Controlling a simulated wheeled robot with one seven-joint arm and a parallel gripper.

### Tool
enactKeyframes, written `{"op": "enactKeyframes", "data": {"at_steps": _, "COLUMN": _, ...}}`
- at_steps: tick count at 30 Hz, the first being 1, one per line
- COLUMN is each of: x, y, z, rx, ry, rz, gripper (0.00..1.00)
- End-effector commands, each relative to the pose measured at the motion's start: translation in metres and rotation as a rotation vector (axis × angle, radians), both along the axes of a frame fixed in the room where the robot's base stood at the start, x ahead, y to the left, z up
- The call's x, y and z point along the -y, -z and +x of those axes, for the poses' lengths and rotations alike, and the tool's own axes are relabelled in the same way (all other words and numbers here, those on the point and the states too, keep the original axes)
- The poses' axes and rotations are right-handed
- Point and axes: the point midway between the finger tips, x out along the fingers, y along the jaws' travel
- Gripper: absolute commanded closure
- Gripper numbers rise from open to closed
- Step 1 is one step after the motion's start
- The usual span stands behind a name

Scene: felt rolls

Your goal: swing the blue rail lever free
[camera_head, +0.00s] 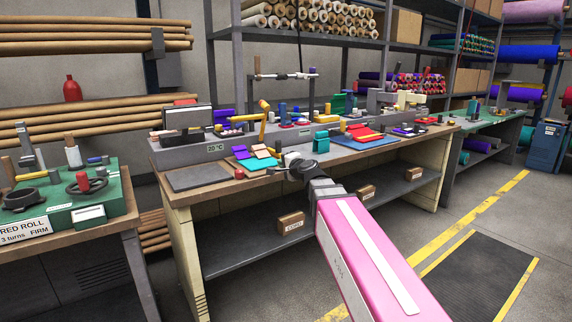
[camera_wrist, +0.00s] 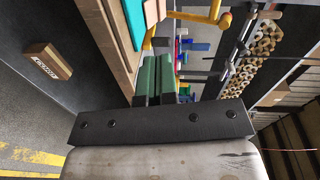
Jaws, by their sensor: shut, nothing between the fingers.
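I cannot tell the blue rail lever apart with certainty in either view. A small upright blue piece (camera_head: 282,109) stands on the grey raised back of the middle bench, and a blue piece (camera_wrist: 200,46) shows beyond my fingers in the wrist view. My gripper (camera_head: 299,166) is over the front edge of the middle bench, its fingers shut and empty. In the wrist view its green fingers (camera_wrist: 155,78) lie side by side, apart from the blue piece. A yellow-handled upright lever (camera_head: 264,108) stands behind it.
Coloured felt swatches (camera_head: 256,155) and a dark mat (camera_head: 200,177) lie on the bench to the left. Red and blue felt pieces (camera_head: 360,133) lie to the right. A green bench (camera_head: 108,190) stands at far left. A shelf (camera_head: 270,240) is below.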

Motion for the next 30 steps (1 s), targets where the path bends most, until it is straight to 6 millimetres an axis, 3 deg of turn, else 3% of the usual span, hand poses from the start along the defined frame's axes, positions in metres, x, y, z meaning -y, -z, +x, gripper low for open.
{"op": "enactKeyframes", "data": {"at_steps": 8, "x": 0.014, "y": 0.065, "z": -0.014, "rx": -0.062, "ry": -0.077, "rz": -0.219, "gripper": 1.0}}
{"op": "enactKeyframes", "data": {"at_steps": 14, "x": 0.038, "y": 0.143, "z": -0.039, "rx": -0.163, "ry": -0.184, "rz": -0.473, "gripper": 1.0}}
{"op": "enactKeyframes", "data": {"at_steps": 18, "x": 0.07, "y": 0.218, "z": -0.074, "rx": -0.291, "ry": -0.304, "rz": -0.708, "gripper": 1.0}}
{"op": "enactKeyframes", "data": {"at_steps": 24, "x": 0.129, "y": 0.308, "z": -0.137, "rx": -0.514, "ry": -0.496, "rz": -1.01, "gripper": 1.0}}
{"op": "enactKeyframes", "data": {"at_steps": 30, "x": 0.18, "y": 0.359, "z": -0.193, "rx": -0.713, "ry": -0.652, "rz": -1.207, "gripper": 1.0}}
